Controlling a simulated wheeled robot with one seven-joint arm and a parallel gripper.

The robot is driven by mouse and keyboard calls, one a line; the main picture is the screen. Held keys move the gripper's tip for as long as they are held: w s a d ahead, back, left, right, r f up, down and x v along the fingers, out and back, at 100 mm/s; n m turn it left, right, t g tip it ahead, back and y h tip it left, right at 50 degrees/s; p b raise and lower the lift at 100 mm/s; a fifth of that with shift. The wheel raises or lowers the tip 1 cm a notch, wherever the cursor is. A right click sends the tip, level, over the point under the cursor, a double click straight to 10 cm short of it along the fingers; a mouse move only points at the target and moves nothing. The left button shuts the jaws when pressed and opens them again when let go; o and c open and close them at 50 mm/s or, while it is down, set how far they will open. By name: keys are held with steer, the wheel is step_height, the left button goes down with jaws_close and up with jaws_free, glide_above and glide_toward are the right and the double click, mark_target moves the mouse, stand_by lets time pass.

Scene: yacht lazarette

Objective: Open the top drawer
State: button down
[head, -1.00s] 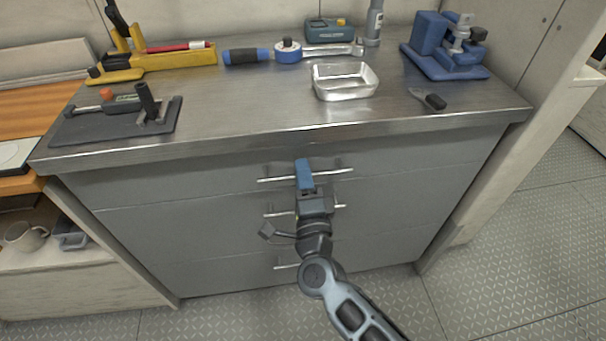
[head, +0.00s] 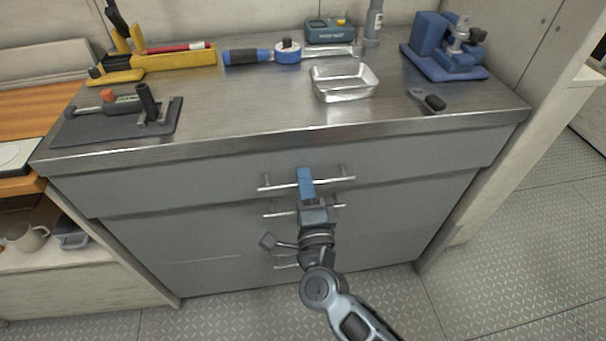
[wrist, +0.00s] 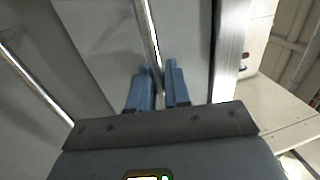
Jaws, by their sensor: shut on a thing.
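The top drawer (head: 230,175) is a wide grey front under the metal worktop, standing slightly out from the cabinet. Its bar handle (head: 334,180) runs level across the middle of the front. My gripper (head: 304,174) is at the middle of this handle, with blue fingers shut on the bar. In the wrist view the handle bar (wrist: 147,35) passes between the two blue fingers (wrist: 158,82). The fingers hide the middle of the handle in the head view. The drawer's inside is not visible.
Lower drawers with bar handles (head: 280,213) are below, partly behind my arm. The worktop (head: 240,110) bears a metal tray (head: 345,95), a blue vise (head: 445,45), a torque wrench (head: 290,52) and other tools. A pale panel (head: 500,150) stands at the right. Patterned floor is open at the right.

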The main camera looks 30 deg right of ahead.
steer(key=r+v, duration=0.2)
steer(key=v, duration=1)
steer(key=s+r+v, duration=0.1)
steer(key=r+v, duration=0.1)
steer(key=v, duration=1.1)
steer(key=shift+a+r+p, duration=0.2)
steer(key=shift+r+p, duration=0.05)
steer(key=shift+p, duration=0.05)
steer(key=shift+w, duration=0.1)
steer(key=c, duration=1.3)
jaws_free()
steer(key=shift+c, duration=0.2)
steer(key=b+v, duration=0.1)
steer(key=v, duration=0.6)
steer(key=shift+s, duration=0.4)
steer(key=s+d+r+n+g+y+p, duration=0.1)
steer(key=d+r+n, duration=0.4)
steer(key=n, duration=0.5)
steer(key=s+d+r+n+g+y+p, duration=0.1)
steer(key=s+d+r+n+g+y, duration=0.2)
steer(key=n, duration=0.8)
steer(key=s+d+r+y, duration=0.2)
steer(key=s+d+r, duration=0.1)
steer(key=r, duration=0.1)
steer(key=shift+r+n+p, duration=0.3)
steer(key=shift+r, duration=0.1)
